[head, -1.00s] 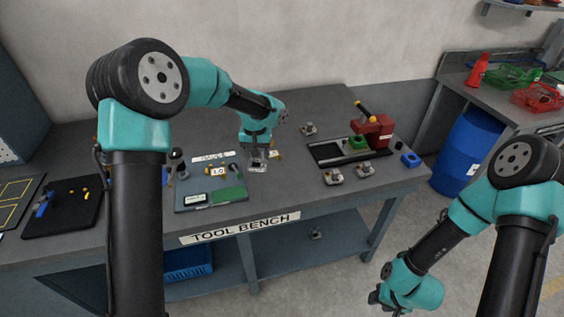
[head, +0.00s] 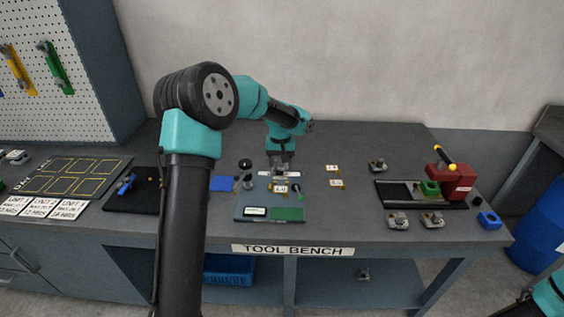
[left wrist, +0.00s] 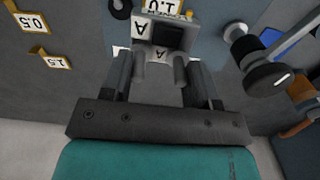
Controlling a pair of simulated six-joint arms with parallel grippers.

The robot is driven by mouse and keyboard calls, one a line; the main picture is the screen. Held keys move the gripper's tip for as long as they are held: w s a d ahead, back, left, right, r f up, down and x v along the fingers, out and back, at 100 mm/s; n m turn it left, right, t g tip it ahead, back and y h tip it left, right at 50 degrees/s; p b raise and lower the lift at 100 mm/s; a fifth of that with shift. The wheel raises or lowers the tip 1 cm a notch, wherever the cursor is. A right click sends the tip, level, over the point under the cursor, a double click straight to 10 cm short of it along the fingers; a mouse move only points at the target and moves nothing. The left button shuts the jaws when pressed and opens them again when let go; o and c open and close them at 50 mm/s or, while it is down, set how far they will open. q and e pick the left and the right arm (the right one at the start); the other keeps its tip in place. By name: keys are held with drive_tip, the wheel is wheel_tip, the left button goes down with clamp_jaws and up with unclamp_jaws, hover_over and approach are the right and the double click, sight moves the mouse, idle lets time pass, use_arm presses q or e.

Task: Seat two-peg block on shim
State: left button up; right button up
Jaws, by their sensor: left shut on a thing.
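The shim with the "1.0" label (head: 280,188) is on the blue-grey gauge board (head: 242,213); its label also shows at the top of the left wrist view (left wrist: 166,8). My left gripper (head: 281,170) is over the back part of this board, behind the label. In the left wrist view my left gripper (left wrist: 160,72) is shut on a grey block marked "A" (left wrist: 160,53), which I take to be the two-peg block. The block lies close to the shim label. Its underside and any contact with the shim are hidden. My right gripper is out of view.
A black-knobbed post (head: 246,165) stands just left of my gripper. Two more labelled shims, "0.5" (left wrist: 30,22) and "1.5" (left wrist: 52,60), lie right of the board in the head view. A red press (head: 457,184) and several grey coil parts (head: 397,221) are farther right.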

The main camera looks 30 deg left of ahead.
sight(281, 169)
use_arm(q)
drive_tip(key=shift+f, duration=0.1)
drive_tip(key=shift+f, duration=1.65)
drive_tip(key=shift+f, duration=1.6)
idle(1.4)
drive_tip(key=o, duration=1.1)
drive_tip(key=shift+c, duration=0.2)
drive_tip(key=shift+o, duration=0.4)
drive_tip(key=shift+o, duration=1)
